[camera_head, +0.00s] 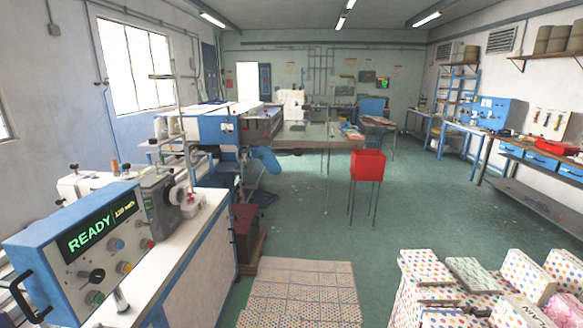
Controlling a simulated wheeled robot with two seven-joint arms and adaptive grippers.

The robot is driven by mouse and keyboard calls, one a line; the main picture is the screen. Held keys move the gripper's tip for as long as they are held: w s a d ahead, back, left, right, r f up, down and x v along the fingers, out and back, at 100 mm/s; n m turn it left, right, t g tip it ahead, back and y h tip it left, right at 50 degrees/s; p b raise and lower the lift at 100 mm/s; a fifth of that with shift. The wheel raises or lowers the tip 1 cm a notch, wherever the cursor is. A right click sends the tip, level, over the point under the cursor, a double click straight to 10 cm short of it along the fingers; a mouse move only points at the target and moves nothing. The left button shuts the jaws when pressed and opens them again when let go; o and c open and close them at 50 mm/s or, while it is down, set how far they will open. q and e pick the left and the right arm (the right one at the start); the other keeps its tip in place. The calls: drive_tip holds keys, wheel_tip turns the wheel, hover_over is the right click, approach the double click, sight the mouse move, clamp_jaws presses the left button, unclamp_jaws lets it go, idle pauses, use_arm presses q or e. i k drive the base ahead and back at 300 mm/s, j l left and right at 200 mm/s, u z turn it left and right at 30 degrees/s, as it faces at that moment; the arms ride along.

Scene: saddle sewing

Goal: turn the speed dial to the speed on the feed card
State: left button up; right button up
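A blue and white control box (85,250) stands at the lower left. Its dark display (100,228) reads READY in green, with smaller yellow text beside it that looks like 120 and a unit. A black knob (97,276), likely the speed dial, sits below the display with a light pointer mark at its left side. Its scale is too small to read. Coloured buttons sit around it: blue, red, orange and green. I cannot make out a feed card.
A sewing machine (160,200) stands on the white bench (175,262) behind the box. A black handle (25,298) sticks out at the box's left. Dotted boxes (525,272) fill the lower right.

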sight(97, 276)
drive_tip(key=u, duration=1.4)
